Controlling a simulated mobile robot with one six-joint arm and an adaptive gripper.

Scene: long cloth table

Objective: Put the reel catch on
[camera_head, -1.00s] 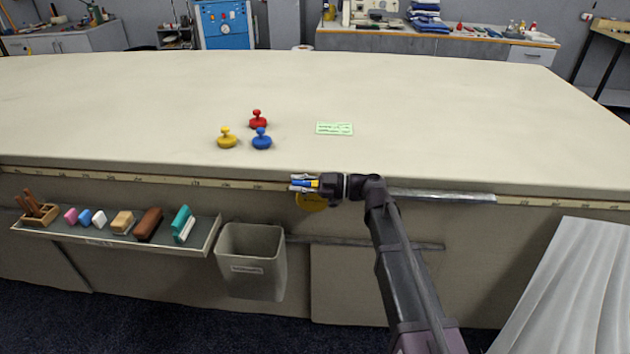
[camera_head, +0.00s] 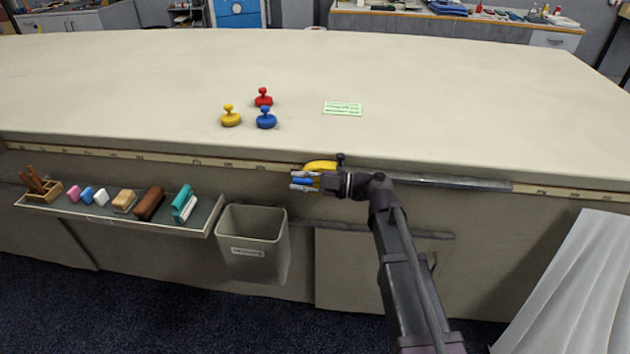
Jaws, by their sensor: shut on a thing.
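A yellow rounded thing (camera_head: 320,166), likely the reel, shows at the table's front edge just above my gripper. Its lower part is hidden behind the gripper. A small dark knob (camera_head: 340,158) shows at its right end. My gripper (camera_head: 303,182) points left in front of the table's side, just below the edge. Its fingers are shut on a small blue piece (camera_head: 302,182). I cannot tell whether this blue piece is the catch, or whether it touches the yellow thing.
Yellow (camera_head: 230,117), blue (camera_head: 266,119) and red (camera_head: 263,98) knobbed weights and a green card (camera_head: 342,109) lie on the table (camera_head: 450,100). A bin (camera_head: 252,245) and a tray (camera_head: 105,213) of small items hang left of my gripper. White cloth (camera_head: 575,290) hangs at right.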

